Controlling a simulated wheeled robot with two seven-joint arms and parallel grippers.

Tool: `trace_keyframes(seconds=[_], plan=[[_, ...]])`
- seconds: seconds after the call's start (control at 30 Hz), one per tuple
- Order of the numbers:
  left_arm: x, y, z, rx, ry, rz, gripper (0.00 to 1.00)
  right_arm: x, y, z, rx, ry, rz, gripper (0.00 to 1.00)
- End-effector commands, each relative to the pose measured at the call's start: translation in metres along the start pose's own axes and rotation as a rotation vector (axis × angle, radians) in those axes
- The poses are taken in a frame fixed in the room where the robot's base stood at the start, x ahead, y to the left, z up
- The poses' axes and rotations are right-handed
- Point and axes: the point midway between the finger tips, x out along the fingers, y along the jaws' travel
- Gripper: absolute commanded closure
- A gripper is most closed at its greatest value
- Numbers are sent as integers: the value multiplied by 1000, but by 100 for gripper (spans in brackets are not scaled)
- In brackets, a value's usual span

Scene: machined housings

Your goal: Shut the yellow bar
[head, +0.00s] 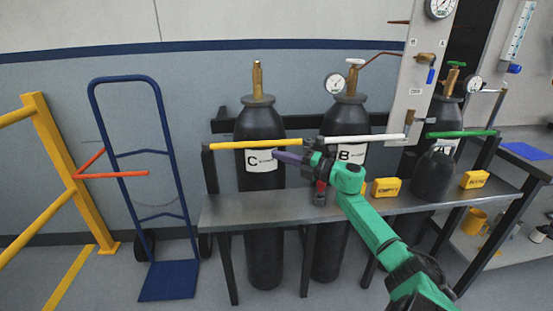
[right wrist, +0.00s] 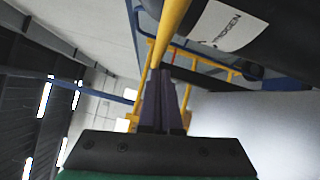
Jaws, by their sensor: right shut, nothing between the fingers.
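The yellow bar (head: 255,145) runs level across the front of the black cylinder marked C (head: 262,185), from the rack's left post to near the middle. It also shows in the right wrist view (right wrist: 176,22), running up from just beyond my fingertips. My right gripper (head: 276,156), with purple fingers, is shut and empty. It points left, just below the right part of the bar, in front of cylinder C. In the right wrist view its fingers (right wrist: 160,80) are together; whether they touch the bar I cannot tell. My left gripper is not in view.
A white bar (head: 362,139) crosses cylinder B and a green bar (head: 460,134) crosses the right cylinder. The grey shelf (head: 235,212) below holds two yellow boxes (head: 385,188) (head: 474,179) and a dark rounded object (head: 434,178). A blue hand truck (head: 165,200) and yellow railing stand left.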

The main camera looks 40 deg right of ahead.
Motion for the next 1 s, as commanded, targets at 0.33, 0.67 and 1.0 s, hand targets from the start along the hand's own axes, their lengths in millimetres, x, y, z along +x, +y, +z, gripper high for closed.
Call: trace_keyframes(seconds=[0.33, 0.67, 1.0], plan=[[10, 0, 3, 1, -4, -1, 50, -50, -9, 17, 2, 4, -7, 100], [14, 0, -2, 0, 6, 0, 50, -92, -11, 32, 2, 6, -5, 100], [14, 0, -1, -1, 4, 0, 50, -93, -11, 33, 2, 6, -4, 100]])
